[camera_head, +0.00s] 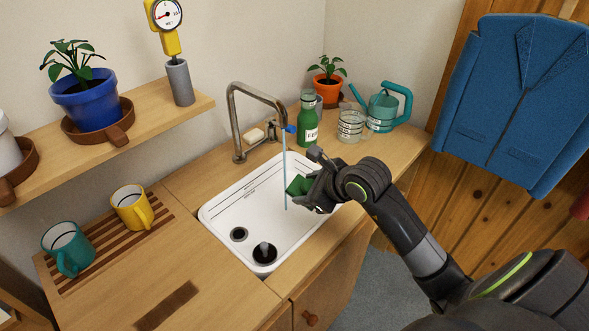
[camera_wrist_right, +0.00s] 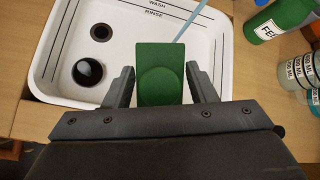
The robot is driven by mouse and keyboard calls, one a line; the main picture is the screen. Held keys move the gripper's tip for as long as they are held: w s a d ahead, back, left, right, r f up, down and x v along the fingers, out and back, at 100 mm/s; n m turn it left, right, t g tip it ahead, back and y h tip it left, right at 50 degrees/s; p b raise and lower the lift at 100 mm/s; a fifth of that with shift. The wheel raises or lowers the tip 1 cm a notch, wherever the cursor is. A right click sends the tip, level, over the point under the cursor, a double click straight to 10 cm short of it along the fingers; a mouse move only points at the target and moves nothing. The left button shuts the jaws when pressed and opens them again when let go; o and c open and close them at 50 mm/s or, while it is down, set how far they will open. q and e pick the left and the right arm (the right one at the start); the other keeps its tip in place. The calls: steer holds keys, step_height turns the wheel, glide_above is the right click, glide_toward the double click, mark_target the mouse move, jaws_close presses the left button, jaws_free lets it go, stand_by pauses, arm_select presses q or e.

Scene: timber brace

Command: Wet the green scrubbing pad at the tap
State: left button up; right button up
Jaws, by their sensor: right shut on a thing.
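The green scrubbing pad (camera_head: 298,185) is held over the right part of the white sink (camera_head: 222,207). My right gripper (camera_head: 308,187) is shut on it; in the right wrist view the pad (camera_wrist_right: 160,75) stands between the two fingers. The tap (camera_head: 236,118) is a tall bent metal spout behind the sink. A thin blue stream of water (camera_head: 285,165) falls from its spout. In the head view the stream passes just left of the pad; in the right wrist view the stream (camera_wrist_right: 190,22) ends visually at the pad's upper right edge. I cannot tell whether they touch. My left gripper is not in view.
A green bottle (camera_head: 307,125), glass jars (camera_head: 350,125) and a teal watering can (camera_head: 383,108) stand behind the sink at right. Teal (camera_head: 66,247) and yellow (camera_head: 131,208) mugs stand on a slatted rack at left.

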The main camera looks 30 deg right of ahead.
stand_by(0.4)
steer(key=shift+s+r+p, duration=0.45)
steer(key=shift+r, duration=0.1)
steer(key=shift+s+a+r+p, duration=0.2)
steer(key=shift+s+r+p, duration=0.5)
steer(key=shift+s, duration=0.35)
steer(key=shift+s+a+r+p, duration=0.2)
steer(key=shift+s+r+p, duration=0.25)
steer(key=shift+s+r, duration=0.45)
steer(key=shift+f, duration=0.1)
